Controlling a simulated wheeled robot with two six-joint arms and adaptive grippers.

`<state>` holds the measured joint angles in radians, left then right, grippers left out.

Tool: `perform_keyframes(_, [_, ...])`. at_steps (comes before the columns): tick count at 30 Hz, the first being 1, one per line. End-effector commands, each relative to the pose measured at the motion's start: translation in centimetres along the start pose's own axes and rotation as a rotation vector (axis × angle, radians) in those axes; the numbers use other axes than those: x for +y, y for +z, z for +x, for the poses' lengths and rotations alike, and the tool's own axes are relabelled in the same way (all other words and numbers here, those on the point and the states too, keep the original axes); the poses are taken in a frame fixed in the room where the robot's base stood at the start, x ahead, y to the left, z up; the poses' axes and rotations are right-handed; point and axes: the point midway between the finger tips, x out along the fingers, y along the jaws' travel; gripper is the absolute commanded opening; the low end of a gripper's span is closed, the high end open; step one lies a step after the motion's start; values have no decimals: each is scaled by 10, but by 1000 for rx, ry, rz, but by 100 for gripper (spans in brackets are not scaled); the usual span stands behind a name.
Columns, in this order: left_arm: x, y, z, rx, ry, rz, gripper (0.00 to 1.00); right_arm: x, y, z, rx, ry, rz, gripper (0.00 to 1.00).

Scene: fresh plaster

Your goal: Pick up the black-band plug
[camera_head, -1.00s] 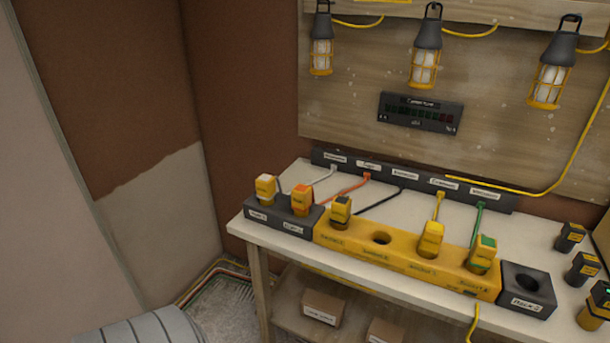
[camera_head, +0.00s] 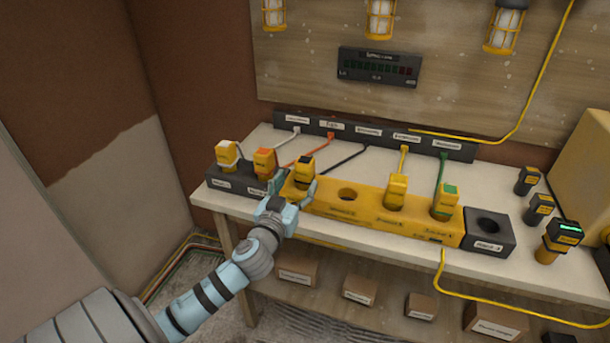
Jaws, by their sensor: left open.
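The black-band plug (camera_head: 303,172) is a yellow plug with a black top. It stands upright in the left end of the yellow socket block (camera_head: 347,217), with a black cable running from it to the rear strip. My left gripper (camera_head: 295,188) is open in front of the plug, one finger at each side of it in this view. I cannot tell whether the fingers touch it. The gripper hides part of the block's left end. My right gripper is not in view.
White (camera_head: 227,154) and orange (camera_head: 264,162) plugs stand close on the left in a dark block. Yellow (camera_head: 397,191) and green (camera_head: 446,203) plugs stand on the right. An empty hole (camera_head: 347,194) lies between. Cables run to the rear strip (camera_head: 370,134). Dark battery-like units (camera_head: 540,207) stand at right.

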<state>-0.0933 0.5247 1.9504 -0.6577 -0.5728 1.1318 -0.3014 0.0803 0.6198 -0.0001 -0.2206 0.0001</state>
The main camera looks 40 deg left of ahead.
Motion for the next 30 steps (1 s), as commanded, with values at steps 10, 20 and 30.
perform_keyframes(10, [2, 1, 56, -2, -1, -2, 60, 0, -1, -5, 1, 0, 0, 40])
perform_keyframes(20, [2, 3, 69, -4, 2, 1, 55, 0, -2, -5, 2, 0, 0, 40])
perform_keyframes(30, [2, 3, 68, -3, 2, 1, 4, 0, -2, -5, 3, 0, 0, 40])
